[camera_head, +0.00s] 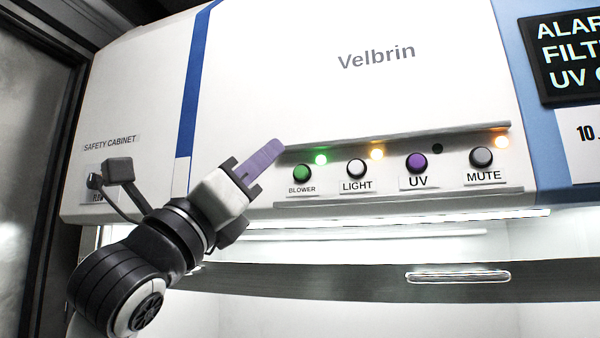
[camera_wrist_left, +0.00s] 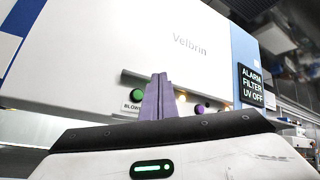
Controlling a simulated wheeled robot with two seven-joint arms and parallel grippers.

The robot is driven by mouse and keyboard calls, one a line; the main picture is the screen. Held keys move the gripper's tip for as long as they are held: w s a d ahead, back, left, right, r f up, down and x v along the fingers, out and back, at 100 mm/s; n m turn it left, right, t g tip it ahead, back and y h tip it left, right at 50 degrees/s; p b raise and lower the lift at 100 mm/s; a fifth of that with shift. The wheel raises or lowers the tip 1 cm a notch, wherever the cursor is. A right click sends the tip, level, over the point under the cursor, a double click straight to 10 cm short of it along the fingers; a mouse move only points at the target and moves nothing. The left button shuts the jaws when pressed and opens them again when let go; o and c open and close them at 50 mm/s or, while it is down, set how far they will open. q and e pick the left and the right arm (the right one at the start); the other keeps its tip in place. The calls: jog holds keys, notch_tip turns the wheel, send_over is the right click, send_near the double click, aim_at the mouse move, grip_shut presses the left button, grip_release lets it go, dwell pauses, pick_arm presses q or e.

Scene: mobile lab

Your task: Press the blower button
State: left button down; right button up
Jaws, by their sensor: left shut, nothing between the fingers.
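The green blower button (camera_head: 302,172) is on the front panel of the white safety cabinet, above the label BLOWER. A green lamp (camera_head: 321,159) is lit just up and right of it. My left gripper (camera_head: 277,147) is shut and empty, with its purple fingers pointing up and right. In the head view its tips show to the upper left of the button; I cannot tell whether they touch the panel. In the left wrist view the green button (camera_wrist_left: 137,95) shows just left of the shut fingers (camera_wrist_left: 159,82). My right gripper is in neither view.
The LIGHT (camera_head: 356,168), purple UV (camera_head: 417,163) and MUTE (camera_head: 481,158) buttons sit in a row to the right. A ledge (camera_head: 400,138) runs above them and another below. A display (camera_head: 570,55) is at the right. The lit cabinet opening and sash handle (camera_head: 458,277) are below.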

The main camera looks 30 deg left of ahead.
aim_at(301, 172)
pick_arm(q)
jog(key=w, duration=0.3)
jog(key=w+a, duration=0.1)
jog(key=w, duration=0.1)
jog(key=w+a+p, duration=0.1)
jog(key=w, duration=0.2)
jog(key=shift+w, duration=0.3)
dwell(1.0)
dwell(0.8)
jog(key=shift+w+a+y, duration=0.1)
jog(key=shift+w+y, duration=0.2)
jog(key=shift+w, duration=0.1)
